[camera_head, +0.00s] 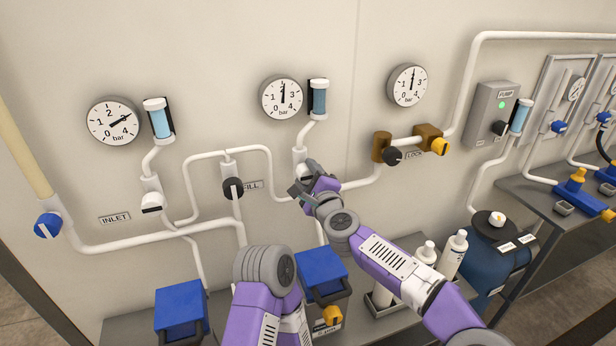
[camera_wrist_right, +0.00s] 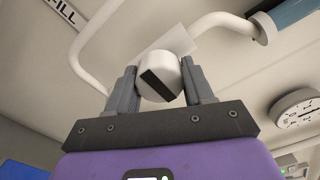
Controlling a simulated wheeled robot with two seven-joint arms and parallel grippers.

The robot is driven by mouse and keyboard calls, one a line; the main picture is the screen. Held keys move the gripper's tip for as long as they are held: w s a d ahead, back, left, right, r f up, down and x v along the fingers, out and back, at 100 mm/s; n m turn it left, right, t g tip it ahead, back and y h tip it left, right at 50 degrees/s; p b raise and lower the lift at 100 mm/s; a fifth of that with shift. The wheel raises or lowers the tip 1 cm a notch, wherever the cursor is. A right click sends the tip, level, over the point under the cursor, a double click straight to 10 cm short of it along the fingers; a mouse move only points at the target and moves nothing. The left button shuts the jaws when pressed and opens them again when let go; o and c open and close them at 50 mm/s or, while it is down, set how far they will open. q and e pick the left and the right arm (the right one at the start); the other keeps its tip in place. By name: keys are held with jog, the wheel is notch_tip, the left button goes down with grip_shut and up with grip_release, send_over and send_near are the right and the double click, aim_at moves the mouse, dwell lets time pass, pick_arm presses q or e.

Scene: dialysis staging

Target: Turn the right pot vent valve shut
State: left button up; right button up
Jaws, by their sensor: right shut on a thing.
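The right pot vent valve is a white knob with a black bar. In the right wrist view its knob (camera_wrist_right: 162,77) sits between my fingers, the bar lying diagonally. In the head view the valve (camera_head: 301,171) is under the right blue pot (camera_head: 318,98), partly hidden by my gripper. My right gripper (camera_head: 305,188) is shut on this knob; its fingers also show on both sides of it in the wrist view (camera_wrist_right: 160,85). My left arm rises at the bottom centre of the head view; its gripper does not show.
The left pot's white vent knob (camera_head: 152,203) and the black fill valve (camera_head: 233,188) are to the left. White pipes run along the wall close to my right gripper. Blue boxes (camera_head: 182,308) and white bottles (camera_head: 454,252) stand below. Gauges (camera_head: 283,98) hang above.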

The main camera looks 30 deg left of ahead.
jog(key=o, duration=1)
jog(key=shift+w, duration=0.1)
jog(key=shift+d, duration=0.1)
jog(key=shift+s+d, duration=0.45)
jog(key=shift+d, duration=0.05)
jog(key=shift+b+v, duration=0.9)
jog(key=shift+v, duration=2.2)
jog(key=shift+r, duration=0.1)
